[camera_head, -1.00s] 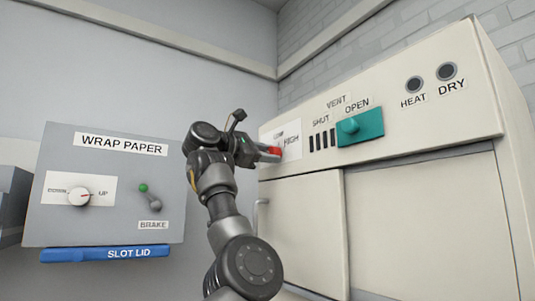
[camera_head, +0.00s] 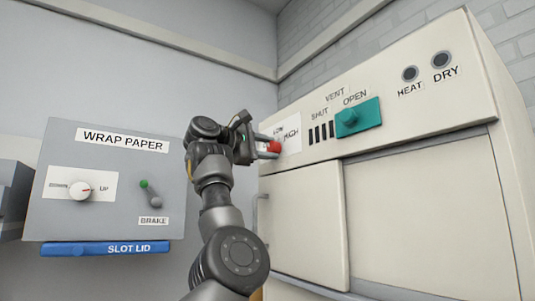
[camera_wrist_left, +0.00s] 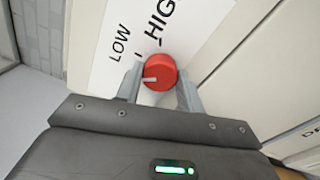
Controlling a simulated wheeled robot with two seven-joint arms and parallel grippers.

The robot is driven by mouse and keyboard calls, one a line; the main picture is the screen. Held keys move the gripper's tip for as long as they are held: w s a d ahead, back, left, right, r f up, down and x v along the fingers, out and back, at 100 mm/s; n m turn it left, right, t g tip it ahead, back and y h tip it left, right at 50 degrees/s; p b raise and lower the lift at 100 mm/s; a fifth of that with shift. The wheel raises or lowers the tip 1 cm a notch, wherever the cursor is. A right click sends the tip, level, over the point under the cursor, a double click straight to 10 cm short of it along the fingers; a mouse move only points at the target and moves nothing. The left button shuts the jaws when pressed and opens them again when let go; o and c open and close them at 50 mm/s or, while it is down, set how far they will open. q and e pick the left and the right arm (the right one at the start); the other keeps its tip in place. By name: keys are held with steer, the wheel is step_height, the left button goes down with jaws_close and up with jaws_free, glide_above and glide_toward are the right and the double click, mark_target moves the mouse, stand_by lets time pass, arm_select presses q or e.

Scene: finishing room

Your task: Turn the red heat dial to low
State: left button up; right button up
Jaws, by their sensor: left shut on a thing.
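The red heat dial (camera_head: 274,147) sits on a white plate marked LOW and HIGH, at the left end of the cream cabinet front. In the left wrist view the red dial (camera_wrist_left: 161,69) carries a short white mark pointing left, towards one finger and on the LOW side. The LOW label (camera_wrist_left: 120,43) and the HIGH label (camera_wrist_left: 160,20) are above it in that view. My left gripper (camera_head: 269,147) is shut on the dial, one finger on each side; the left wrist view shows both fingers (camera_wrist_left: 161,80). My right gripper is out of view.
A teal vent slider (camera_head: 358,117) and two dark round HEAT and DRY fittings (camera_head: 410,74) are to the right on the cabinet. A grey WRAP PAPER panel (camera_head: 105,215) with a white knob, green-tipped brake lever and blue slot lid is on the left.

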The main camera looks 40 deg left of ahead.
arm_select(q)
steer(key=m+b, duration=0.1)
steer(key=m, duration=0.5)
steer(key=shift+f+b, duration=0.1)
steer(key=shift+b, duration=0.25)
steer(key=shift+m, duration=0.3)
steer(key=o, duration=1)
steer(key=shift+s, duration=0.1)
steer(key=shift+s+a+b, duration=0.1)
steer(key=shift+s+b, duration=0.1)
steer(key=shift+b, duration=0.1)
steer(key=b+v, duration=0.4)
steer(key=v, duration=0.6)
steer(key=shift+s, duration=0.15)
